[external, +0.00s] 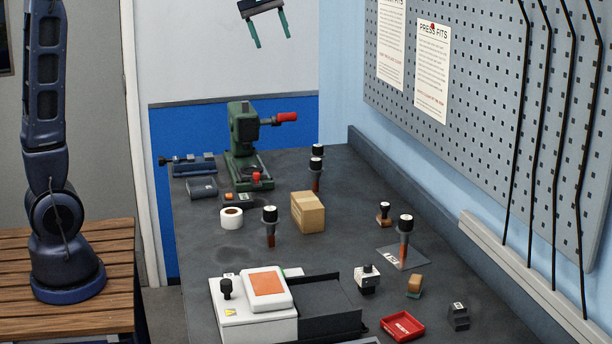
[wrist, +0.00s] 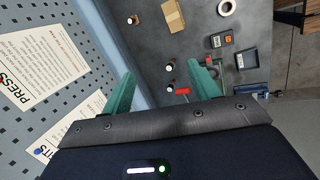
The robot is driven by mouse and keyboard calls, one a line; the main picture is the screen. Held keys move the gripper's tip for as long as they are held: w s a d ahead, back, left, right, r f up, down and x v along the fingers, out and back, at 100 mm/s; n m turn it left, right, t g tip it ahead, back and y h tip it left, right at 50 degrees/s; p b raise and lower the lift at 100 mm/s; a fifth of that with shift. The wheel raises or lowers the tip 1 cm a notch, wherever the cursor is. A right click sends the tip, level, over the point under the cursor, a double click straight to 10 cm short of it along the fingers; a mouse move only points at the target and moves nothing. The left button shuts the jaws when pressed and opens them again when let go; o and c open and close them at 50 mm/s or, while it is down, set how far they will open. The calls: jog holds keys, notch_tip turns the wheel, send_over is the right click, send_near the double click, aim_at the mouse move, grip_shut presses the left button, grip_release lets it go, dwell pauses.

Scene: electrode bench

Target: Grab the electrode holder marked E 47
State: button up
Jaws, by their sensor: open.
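Several dark electrode holders with round pale tops and copper-brown lower ends stand upright on the bench. In the external view one (external: 270,222) stands left of the cardboard box, and one (external: 404,240) stands on a marked plate at the right. Behind the box are a nearer holder (external: 316,170) and a farther one (external: 319,150), partly hidden by it. The wrist view shows two small round tops (wrist: 170,67) between my fingers. No marking is legible, so I cannot tell which is E 47. My gripper (external: 270,42) is open and empty, high above the bench's far end; its green fingers (wrist: 164,84) spread downward.
A green press (external: 243,150) with a red handle stands at the back left. A cardboard box (external: 308,212) and tape roll (external: 231,218) are mid-bench. A white machine (external: 250,322) and red tray (external: 402,326) are in front. A pegboard wall (external: 480,120) rises at right.

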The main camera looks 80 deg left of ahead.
jog(key=w+a+f+n, duration=0.4)
jog(key=w+a+n, duration=0.3)
jog(key=w+a, duration=0.65)
jog(key=n+h, duration=0.1)
jog(key=n, duration=0.4)
send_over(316, 149)
jog(key=s+a, duration=0.2)
notch_tip(316, 149, down, 8)
jog(key=f, duration=0.8)
jog(key=d+f, duration=0.1)
jog(key=f, duration=0.8)
jog(key=w+f, duration=0.1)
jog(key=f, duration=0.7)
jog(key=shift+d+f, duration=0.35)
jog(key=shift+a+x, duration=0.15)
jog(key=shift+x, duration=1.15)
jog(key=shift+a+x, duration=0.1)
jog(key=shift+x, duration=1.2)
jog(key=c, duration=1.1)
jog(key=shift+o, duration=0.2)
